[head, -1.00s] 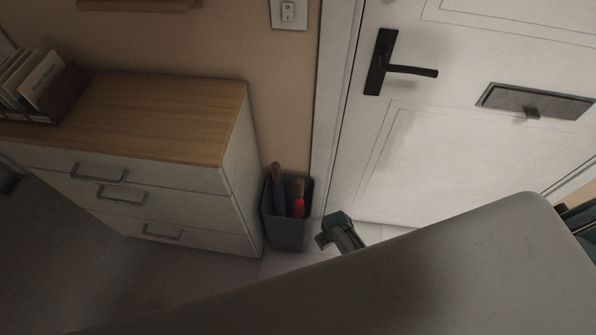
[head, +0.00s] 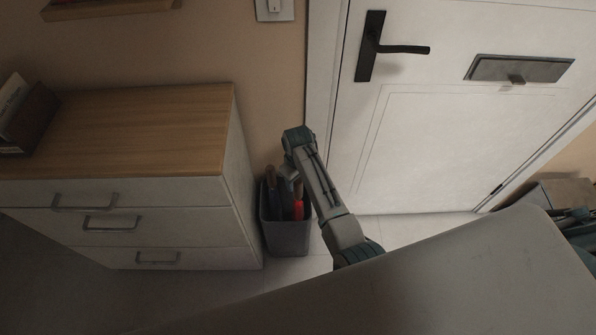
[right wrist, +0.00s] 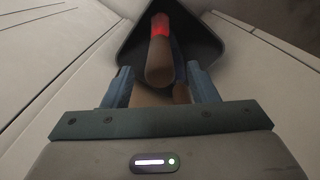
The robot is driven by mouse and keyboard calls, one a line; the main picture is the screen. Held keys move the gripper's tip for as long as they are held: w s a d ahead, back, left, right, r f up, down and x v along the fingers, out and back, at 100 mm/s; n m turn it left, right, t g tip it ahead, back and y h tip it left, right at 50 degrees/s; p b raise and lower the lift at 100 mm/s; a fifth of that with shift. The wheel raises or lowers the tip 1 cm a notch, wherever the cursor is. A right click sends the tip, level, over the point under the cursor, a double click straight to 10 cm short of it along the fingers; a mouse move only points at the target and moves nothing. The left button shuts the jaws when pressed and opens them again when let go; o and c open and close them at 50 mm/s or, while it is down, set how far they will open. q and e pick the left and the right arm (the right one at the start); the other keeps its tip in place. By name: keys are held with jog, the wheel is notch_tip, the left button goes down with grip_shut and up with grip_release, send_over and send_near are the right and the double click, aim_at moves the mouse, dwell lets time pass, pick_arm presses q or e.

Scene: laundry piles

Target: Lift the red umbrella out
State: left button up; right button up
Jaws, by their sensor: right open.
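The red umbrella (head: 298,209) stands in a dark grey bin (head: 286,240) beside the dresser. A dark blue umbrella (head: 284,203) stands next to it on the left. My right gripper (head: 292,178) is over the bin and hides the umbrella tops in the head view. In the right wrist view its fingers (right wrist: 160,86) are open and spread to either side of the red umbrella's wooden handle (right wrist: 159,62), without visible contact. The umbrella's red part (right wrist: 160,25) shows beyond the handle, inside the bin. My left gripper is not in view.
A white dresser with a wooden top (head: 130,130) stands close to the bin's left. A white door (head: 440,150) with a black handle (head: 385,48) is on the right. Light floor tiles (head: 400,231) in front of the door are clear.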

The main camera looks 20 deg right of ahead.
notch_tip(320, 180, down, 5)
jog(key=shift+r, duration=0.1)
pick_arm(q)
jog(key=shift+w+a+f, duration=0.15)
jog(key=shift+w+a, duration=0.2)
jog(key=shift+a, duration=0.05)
pick_arm(e)
jog(key=shift+f, duration=0.35)
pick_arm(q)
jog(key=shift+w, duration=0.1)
